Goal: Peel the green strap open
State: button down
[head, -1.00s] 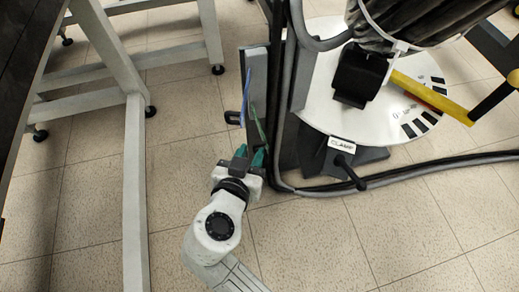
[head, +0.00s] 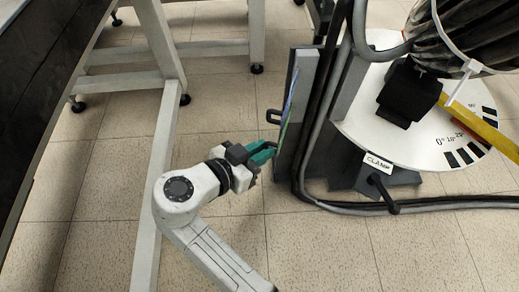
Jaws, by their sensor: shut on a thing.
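The green strap (head: 283,131) shows as a thin strip along the left part of the grey upright post (head: 302,85). A thin blue strip (head: 291,92) runs along the post above it. My gripper (head: 270,151), with teal fingers, is level with the strap's lower end, at the left side of the post. Its fingers are closed on the lower end of the strap, and they hide that end. The upper part of the strap still lies near the post; whether it touches the post is too small to tell.
Dark and grey cables (head: 322,110) run down just right of the post and bend right along the floor. A white table frame (head: 165,130) is at left.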

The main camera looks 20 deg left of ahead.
jog(key=shift+w+d+r, duration=0.15)
jog(key=shift+w+r, duration=0.05)
jog(key=shift+w, duration=0.3)
jog(key=shift+w+d+r, duration=0.1)
jog(key=shift+w+r, duration=0.05)
jog(key=shift+w, duration=0.3)
jog(key=c, duration=1.4)
grip_release()
jog(key=o, duration=0.5)
jog(key=shift+w+d+r, duration=0.1)
jog(key=shift+w+d, duration=0.05)
jog(key=shift+s+r, duration=0.2)
jog(key=shift+c, duration=0.5)
jog(key=p+v, duration=0.1)
jog(key=v, duration=0.2)
jog(key=p+v, duration=0.1)
jog(key=v, duration=0.2)
jog(key=f+p+v, duration=0.1)
jog(key=p+v, duration=0.1)
jog(key=v, duration=0.2)
jog(key=shift+s, duration=0.1)
jog(key=shift+c, duration=0.9)
jog(key=shift+s+a, duration=0.2)
jog(key=shift+s, duration=0.2)
